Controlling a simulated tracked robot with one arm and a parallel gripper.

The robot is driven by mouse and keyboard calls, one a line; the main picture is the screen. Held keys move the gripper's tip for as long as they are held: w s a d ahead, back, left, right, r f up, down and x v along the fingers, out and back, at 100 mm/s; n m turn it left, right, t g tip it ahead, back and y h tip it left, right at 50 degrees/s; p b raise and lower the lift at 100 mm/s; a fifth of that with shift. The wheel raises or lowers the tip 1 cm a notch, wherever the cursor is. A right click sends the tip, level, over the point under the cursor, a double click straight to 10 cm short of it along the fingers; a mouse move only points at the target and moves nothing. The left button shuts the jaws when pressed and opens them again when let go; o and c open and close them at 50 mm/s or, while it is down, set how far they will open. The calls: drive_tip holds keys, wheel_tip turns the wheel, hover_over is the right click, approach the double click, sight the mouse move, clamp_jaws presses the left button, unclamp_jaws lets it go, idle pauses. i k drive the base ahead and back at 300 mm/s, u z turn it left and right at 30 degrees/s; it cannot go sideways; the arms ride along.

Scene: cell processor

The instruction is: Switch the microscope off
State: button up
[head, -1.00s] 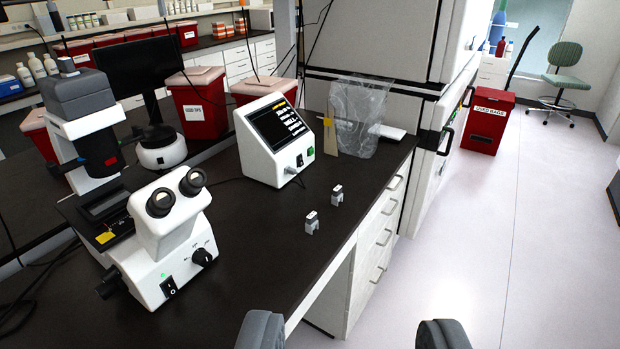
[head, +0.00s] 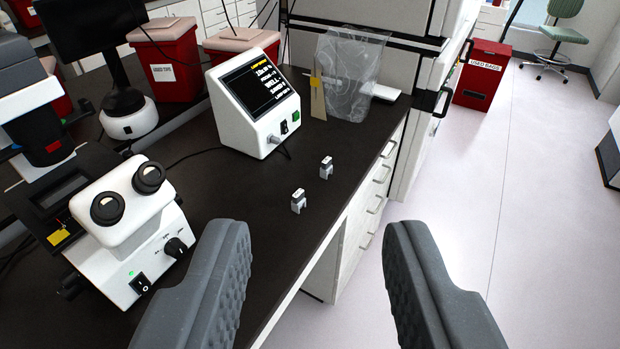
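The white microscope (head: 105,245) stands on the dark bench at the left, partly cut off by the picture's left edge. Its twin eyepieces (head: 128,192) face me. On its front are a black rocker switch (head: 140,284), a small lit green light (head: 131,273) and a black knob (head: 175,247). My gripper (head: 315,240) is open and empty, its two grey ribbed fingers wide apart. The left finger is in front of the bench edge, right of the microscope's front; the right finger is over the floor. Neither appears to touch anything.
A white control box (head: 250,120) with a lit screen stands farther back. Two small grey clips (head: 298,202) lie on the bench. A clear bag (head: 352,75), red bins (head: 172,65) and a monitor (head: 85,25) are behind. The floor (head: 480,200) at right is open.

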sight(141, 284)
drive_tip(key=u, duration=0.95)
